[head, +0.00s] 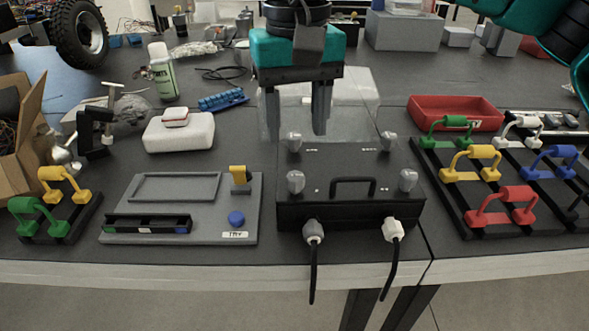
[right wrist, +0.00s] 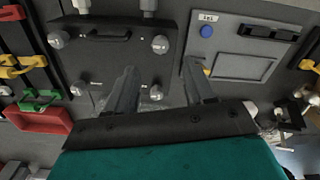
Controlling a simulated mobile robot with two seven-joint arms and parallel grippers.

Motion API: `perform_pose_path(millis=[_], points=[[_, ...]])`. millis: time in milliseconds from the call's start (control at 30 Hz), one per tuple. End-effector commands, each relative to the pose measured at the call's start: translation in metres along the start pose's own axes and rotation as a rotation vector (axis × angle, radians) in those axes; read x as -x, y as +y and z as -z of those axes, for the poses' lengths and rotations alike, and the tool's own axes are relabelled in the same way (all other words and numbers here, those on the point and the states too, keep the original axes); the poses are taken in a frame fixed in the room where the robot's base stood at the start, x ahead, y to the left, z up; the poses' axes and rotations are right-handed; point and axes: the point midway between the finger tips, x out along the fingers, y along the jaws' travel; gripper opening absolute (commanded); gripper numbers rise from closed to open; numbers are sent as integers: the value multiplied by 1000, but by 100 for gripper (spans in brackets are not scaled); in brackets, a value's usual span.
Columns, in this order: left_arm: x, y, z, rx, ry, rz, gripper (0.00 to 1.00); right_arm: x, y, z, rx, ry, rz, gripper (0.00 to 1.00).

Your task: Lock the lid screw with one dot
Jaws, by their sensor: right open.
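A dark chassis box (head: 345,205) stands at the table's front middle. Its lid carries pale screw knobs: far left (head: 291,141), far right (head: 388,141), front left (head: 295,181) and front right (head: 408,180). Small pale marks sit near the knobs, too small to count surely. My right gripper (head: 296,135) is open and empty, pointing down above the lid's far left corner. In the right wrist view its fingers (right wrist: 160,68) are spread, with the far left knob (right wrist: 155,92) showing between them, apart from both. My left gripper is not in view.
A grey TRY panel (head: 250,205) stands left of the chassis, a rack of coloured handles (head: 455,205) right. A red tray (head: 425,108), white box (head: 178,133) and bottle (head: 162,72) stand behind. Two cables hang from the chassis front.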

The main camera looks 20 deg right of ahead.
Motion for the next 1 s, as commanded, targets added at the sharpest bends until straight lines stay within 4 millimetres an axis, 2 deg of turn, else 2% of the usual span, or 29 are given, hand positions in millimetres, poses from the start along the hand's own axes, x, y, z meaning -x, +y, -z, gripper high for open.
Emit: perform_pose_path(millis=[33,200,400,567,833,1000], points=[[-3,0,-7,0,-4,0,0,-15,1,0,0,-2,-2,53],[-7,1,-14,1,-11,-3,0,-48,0,0,-1,-1,0,53],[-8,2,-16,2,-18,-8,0,-73,0,0,-1,-2,2,53],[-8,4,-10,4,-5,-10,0,-80,0,0,-1,-1,2,53],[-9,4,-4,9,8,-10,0,-81,0,0,-1,-1,2,52],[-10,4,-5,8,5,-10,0,-80,0,0,-1,-1,2,36]])
